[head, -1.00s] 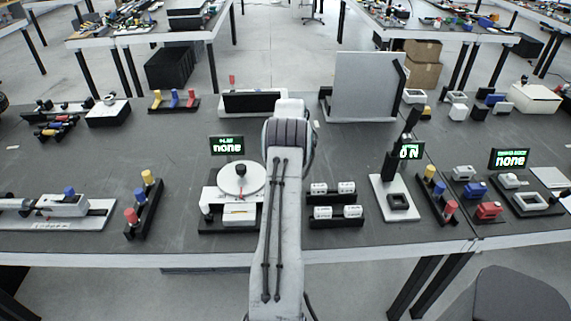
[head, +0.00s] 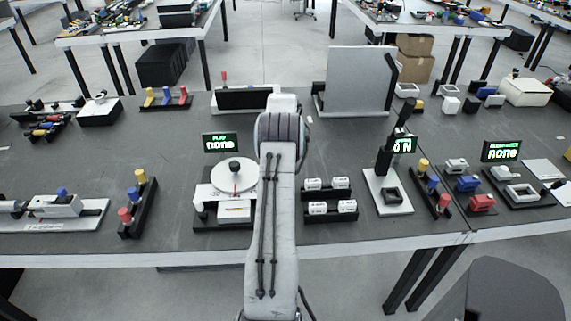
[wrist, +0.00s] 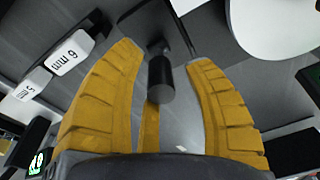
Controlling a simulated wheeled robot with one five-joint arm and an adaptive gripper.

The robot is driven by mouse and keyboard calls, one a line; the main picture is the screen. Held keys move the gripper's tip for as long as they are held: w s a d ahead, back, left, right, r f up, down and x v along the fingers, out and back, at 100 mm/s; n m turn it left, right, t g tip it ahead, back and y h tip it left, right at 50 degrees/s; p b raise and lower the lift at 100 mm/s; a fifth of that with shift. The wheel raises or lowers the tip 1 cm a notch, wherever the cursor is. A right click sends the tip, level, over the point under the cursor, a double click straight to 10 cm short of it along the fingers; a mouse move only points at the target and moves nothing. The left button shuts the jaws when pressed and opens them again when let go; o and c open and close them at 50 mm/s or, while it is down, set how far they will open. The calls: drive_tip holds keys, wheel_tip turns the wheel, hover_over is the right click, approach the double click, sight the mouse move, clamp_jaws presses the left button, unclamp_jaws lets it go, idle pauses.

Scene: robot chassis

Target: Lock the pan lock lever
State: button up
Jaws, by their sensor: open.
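A black cylindrical handle (wrist: 161,80), which looks like the pan lock lever, lies between the yellow fingers of my gripper (wrist: 163,60) in the wrist view. The fingers are open, one on each side of it; I cannot tell whether either touches it. In the head view my arm hides the gripper and this handle. A device with a white round disc (head: 221,181) and a black knob (head: 234,166) stands just left of my arm. A white disc also shows at the upper right of the wrist view (wrist: 275,25).
White blocks (wrist: 68,57) marked in mm sit left in the wrist view and right of my arm in the head view (head: 316,208). A display reading "none" (head: 220,142) stands behind the disc device. A tall black lever (head: 390,148) on a white base stands farther right.

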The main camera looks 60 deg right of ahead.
wheel_tip(320, 180, up, 11)
drive_tip(key=a, duration=0.1)
drive_tip(key=shift+s+a+r, duration=0.2)
drive_tip(key=shift+s, duration=0.15)
drive_tip(key=shift+o, duration=0.2)
